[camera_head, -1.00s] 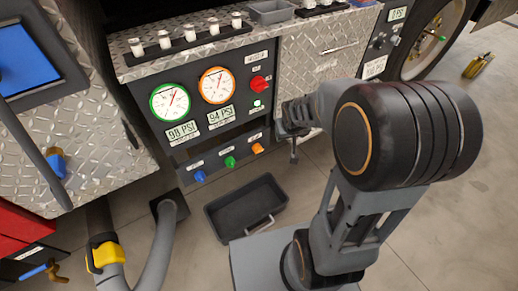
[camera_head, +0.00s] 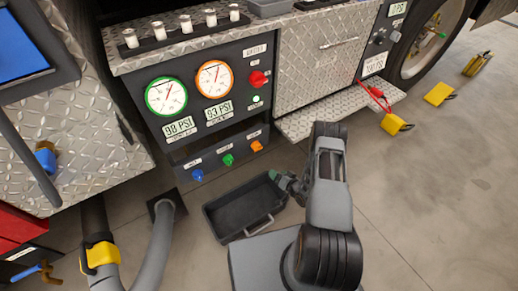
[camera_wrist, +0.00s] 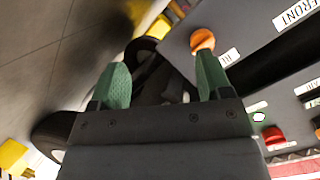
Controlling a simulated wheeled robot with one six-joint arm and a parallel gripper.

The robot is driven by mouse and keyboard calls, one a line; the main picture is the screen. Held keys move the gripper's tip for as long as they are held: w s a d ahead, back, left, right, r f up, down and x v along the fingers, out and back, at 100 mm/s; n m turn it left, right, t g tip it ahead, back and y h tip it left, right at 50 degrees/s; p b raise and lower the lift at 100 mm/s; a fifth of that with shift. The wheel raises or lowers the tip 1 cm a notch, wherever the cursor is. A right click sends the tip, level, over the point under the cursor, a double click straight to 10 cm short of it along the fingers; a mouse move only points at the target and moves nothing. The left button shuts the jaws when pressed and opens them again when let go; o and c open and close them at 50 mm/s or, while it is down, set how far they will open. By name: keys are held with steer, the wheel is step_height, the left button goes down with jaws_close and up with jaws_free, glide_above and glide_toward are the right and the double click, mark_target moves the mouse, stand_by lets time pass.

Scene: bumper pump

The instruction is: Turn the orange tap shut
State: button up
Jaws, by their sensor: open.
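The orange tap (camera_head: 257,146) is at the right end of a row of three taps low on the dark pump panel. It also shows in the wrist view (camera_wrist: 203,40), beyond the tip of the right-hand finger and outside the gap between the fingers. My gripper (camera_wrist: 163,72) has green fingers spread wide with nothing held. In the head view my gripper (camera_head: 278,178) is below and right of the orange tap, apart from it, above the black tray's right end. I cannot tell how far the tap is turned.
Blue (camera_head: 197,175) and green (camera_head: 228,160) taps sit left of the orange one. A red knob (camera_head: 257,78) is above. A black tray (camera_head: 240,212) lies on the floor below. A diamond-plate step (camera_head: 340,112) juts out at right. Yellow chocks (camera_head: 396,124) stand near the wheel.

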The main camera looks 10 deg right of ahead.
mark_target(260, 149)
steer(key=w+a+r+t+b, duration=0.1)
steer(key=w+a, duration=0.1)
steer(key=w, duration=0.2)
steer(key=w+a+r+t+y+b, duration=0.1)
steer(key=w+a+r, duration=0.1)
steer(key=w, duration=0.3)
steer(key=w+a+r+t+b, duration=0.1)
steer(key=w+a+r+b, duration=0.1)
steer(key=w, duration=0.2)
steer(key=shift+w+m+y, duration=0.35)
steer(key=shift+m+y, duration=0.05)
steer(key=shift+c, duration=0.2)
steer(key=c, duration=0.9)
steer(key=shift+o, duration=0.2)
